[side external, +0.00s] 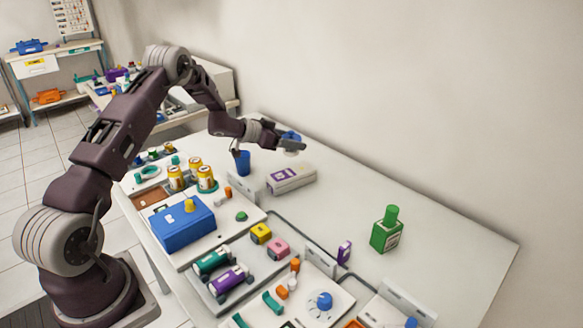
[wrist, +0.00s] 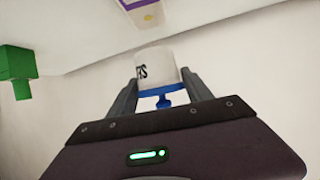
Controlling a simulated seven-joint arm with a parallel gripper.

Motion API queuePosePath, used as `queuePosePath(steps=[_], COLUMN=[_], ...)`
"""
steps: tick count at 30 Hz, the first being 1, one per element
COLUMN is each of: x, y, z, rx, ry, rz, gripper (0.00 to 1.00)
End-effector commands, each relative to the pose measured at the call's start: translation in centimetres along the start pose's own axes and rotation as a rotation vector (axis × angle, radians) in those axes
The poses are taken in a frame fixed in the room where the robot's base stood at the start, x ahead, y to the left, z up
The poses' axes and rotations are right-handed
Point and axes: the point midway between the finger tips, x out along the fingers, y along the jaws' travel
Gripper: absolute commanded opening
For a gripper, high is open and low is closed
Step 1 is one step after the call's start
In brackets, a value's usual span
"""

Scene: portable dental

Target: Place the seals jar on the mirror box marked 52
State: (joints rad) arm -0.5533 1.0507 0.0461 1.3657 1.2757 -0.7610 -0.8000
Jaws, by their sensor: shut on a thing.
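My gripper (side external: 291,143) is shut on a small white jar with a blue lid. The jar (wrist: 157,66) sits between the two fingers in the wrist view, with part of its dark lettering showing. In the side view its blue lid (side external: 290,135) shows above the fingers, and the fingers hide much of its body. A long white box with a purple label, the mirror box (side external: 291,178), lies on the table below my gripper, apart from the jar. Its end (wrist: 142,12) shows at the top of the wrist view. Its number is too small to read.
A blue cup (side external: 243,163) stands just left of the box. A green bottle (side external: 386,232) stands to the right, with clear table between. Yellow cans (side external: 206,180), a blue case (side external: 182,226) and trays of small parts fill the front left.

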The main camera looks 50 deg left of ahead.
Motion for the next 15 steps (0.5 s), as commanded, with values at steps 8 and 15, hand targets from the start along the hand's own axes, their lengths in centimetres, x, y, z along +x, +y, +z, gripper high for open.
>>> queuePosePath(steps=[8,15], x=[1.9,3.0], y=[0.1,0.1], z=[4.0,6.1], rx=[0.001,0.005], ry=[0.000,0.002], rz=[0.003,0.002], gripper=[0.16,0.16])
